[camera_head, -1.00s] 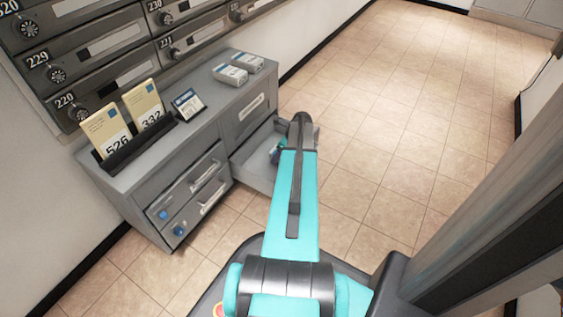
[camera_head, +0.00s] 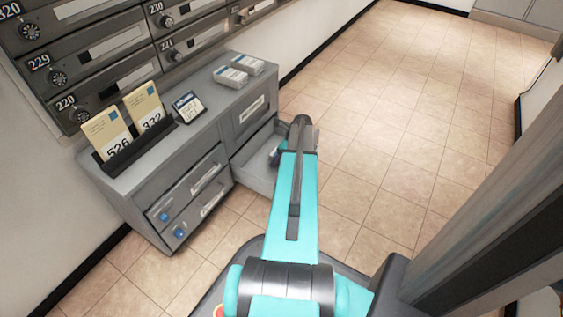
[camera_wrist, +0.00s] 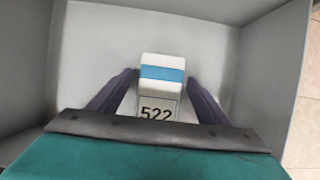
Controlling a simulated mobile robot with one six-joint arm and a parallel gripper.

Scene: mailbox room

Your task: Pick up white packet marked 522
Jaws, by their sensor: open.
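The white packet marked 522 (camera_wrist: 161,72) shows in the wrist view, with a blue band across it and the number on its near grey part. It is inside an open grey drawer (camera_wrist: 270,75). My gripper (camera_wrist: 161,82) is open, with one dark finger on each side of the packet. Gaps show between the fingers and the packet, and I cannot tell the height of the fingers over the drawer floor. In the head view my arm hides the packet and most of the drawer (camera_head: 252,170).
A grey cabinet (camera_head: 150,175) holds the drawer. On its top are upright cards 526 (camera_head: 105,130) and 332 (camera_head: 143,105), a small sign (camera_head: 188,106) and white packets (camera_head: 232,77). Mailboxes (camera_head: 95,70) line the wall. Tiled floor (camera_head: 400,130) to the right is clear.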

